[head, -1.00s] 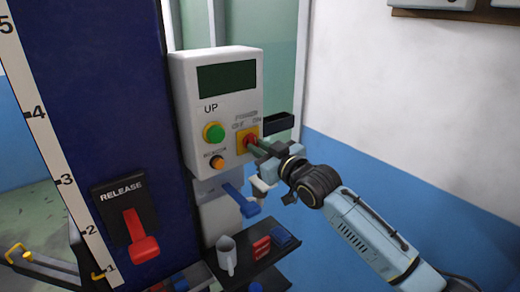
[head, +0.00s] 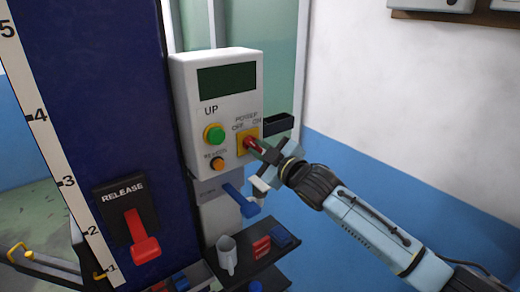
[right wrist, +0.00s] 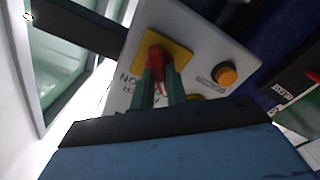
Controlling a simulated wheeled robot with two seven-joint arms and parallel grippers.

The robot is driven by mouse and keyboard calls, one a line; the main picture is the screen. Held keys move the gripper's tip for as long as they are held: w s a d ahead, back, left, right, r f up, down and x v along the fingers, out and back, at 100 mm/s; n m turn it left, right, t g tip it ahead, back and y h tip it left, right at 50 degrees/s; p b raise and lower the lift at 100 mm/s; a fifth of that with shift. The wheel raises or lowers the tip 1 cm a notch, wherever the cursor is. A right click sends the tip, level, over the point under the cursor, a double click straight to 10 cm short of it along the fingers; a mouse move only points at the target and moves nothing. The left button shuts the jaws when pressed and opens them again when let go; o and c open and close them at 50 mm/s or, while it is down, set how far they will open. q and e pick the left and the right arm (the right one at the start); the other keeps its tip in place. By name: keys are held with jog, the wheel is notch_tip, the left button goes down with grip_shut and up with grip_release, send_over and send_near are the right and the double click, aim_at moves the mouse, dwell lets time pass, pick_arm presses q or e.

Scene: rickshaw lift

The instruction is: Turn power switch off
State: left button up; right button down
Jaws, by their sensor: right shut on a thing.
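The power switch is a red knob (head: 247,142) on a yellow plate, on the right side of the white control box (head: 229,78). The labels POWER, OFF and ON are printed above it. My right gripper (head: 255,147) reaches it from the lower right and is shut on the knob. In the right wrist view the red knob (right wrist: 155,55) sits between the two greenish fingers (right wrist: 160,88), in front of the yellow plate (right wrist: 178,55). The fingers hide part of the knob and labels, so I cannot tell its exact setting. My left gripper is not in view.
A green button (head: 214,134) and an orange button (head: 217,163) are left of the switch. A black bracket (head: 279,122) juts out at its right. A red release lever (head: 141,235) is at left.

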dwell(0.3)
jog(key=c, duration=1.4)
grip_release()
jog(key=b+v, duration=0.2)
jog(key=v, duration=1.1)
jog(key=shift+s+d, duration=0.15)
